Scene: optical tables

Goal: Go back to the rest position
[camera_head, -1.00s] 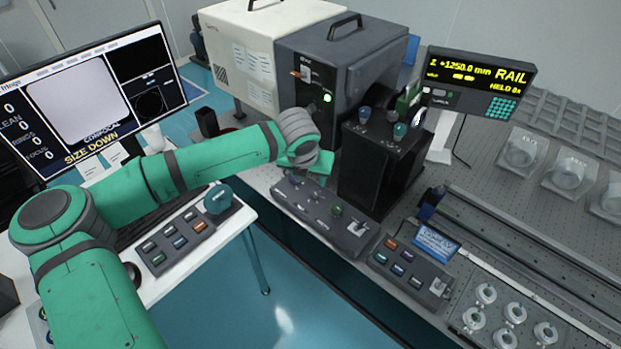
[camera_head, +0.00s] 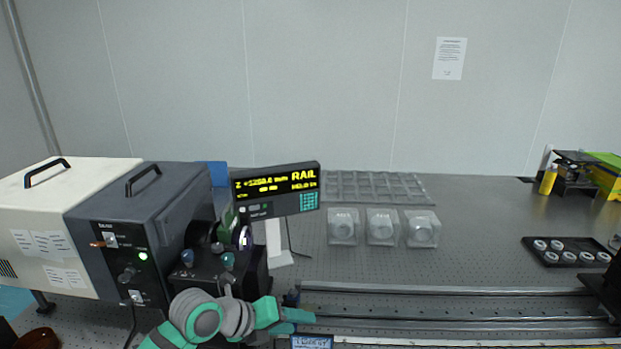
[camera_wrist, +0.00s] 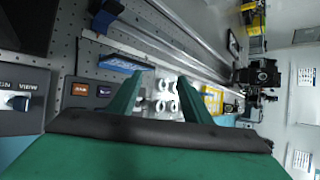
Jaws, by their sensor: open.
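My gripper (camera_wrist: 160,95) shows in the wrist view with its two green fingers spread and nothing between them. Beyond the fingers lie several pale ring-shaped parts (camera_wrist: 160,97) on the table, apart from the fingers. In the head view my green arm end (camera_head: 285,315) is low in the middle, in front of the rail (camera_head: 440,297) and beside the dark instrument box. The fingertips are small there and hard to make out.
A grey and white housing (camera_head: 140,215) stands at the left. A rail display (camera_head: 277,190) stands beside it. Clear boxes (camera_head: 343,228) sit behind the rail, and a black tray (camera_head: 568,254) is at the right. The tabletop between them is free.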

